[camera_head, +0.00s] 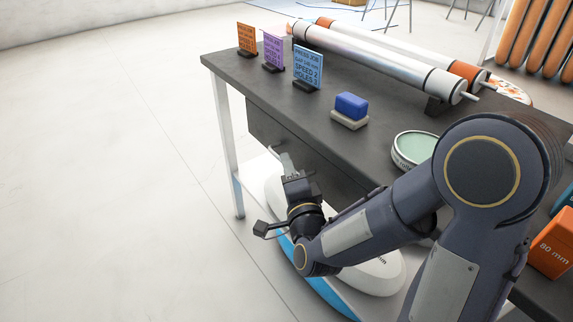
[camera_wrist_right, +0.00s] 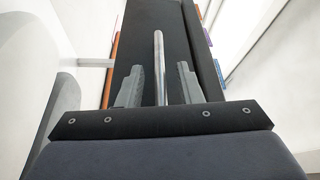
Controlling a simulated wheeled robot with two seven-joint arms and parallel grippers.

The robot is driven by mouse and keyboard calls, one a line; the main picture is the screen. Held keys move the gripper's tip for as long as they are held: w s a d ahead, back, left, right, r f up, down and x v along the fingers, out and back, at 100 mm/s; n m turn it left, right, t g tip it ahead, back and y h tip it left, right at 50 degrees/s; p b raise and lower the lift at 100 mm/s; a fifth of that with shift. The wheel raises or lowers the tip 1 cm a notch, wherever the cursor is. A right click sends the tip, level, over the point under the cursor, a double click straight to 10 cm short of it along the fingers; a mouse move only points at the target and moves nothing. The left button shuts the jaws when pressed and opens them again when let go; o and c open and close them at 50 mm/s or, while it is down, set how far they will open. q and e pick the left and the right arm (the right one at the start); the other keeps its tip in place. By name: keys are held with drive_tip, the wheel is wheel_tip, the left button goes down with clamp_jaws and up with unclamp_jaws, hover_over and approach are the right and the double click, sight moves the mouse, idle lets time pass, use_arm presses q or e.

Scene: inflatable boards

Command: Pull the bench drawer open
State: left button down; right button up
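The bench drawer has a dark front (camera_head: 268,126) below the bench top, and it also shows in the right wrist view (camera_wrist_right: 185,45). Its handle is a bright metal bar (camera_wrist_right: 159,62) running up the middle of the wrist view. My right gripper (camera_head: 284,160) is at the drawer front in the head view, partly hidden by its own wrist. In the wrist view my right gripper (camera_wrist_right: 160,85) is open, with one grey finger on each side of the bar and a visible gap to both. My left gripper is in neither view.
The dark bench top (camera_head: 345,145) carries sign cards (camera_head: 307,66), a blue block (camera_head: 351,105), a round green-topped tin (camera_head: 415,148) and long rolls (camera_head: 375,58). A white rounded object (camera_head: 372,275) sits low under the bench. The floor at left is clear.

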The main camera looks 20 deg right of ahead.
drive_tip(key=shift+w+r, duration=0.1)
drive_tip(key=shift+w, duration=0.9)
drive_tip(key=shift+c, duration=0.4)
clamp_jaws()
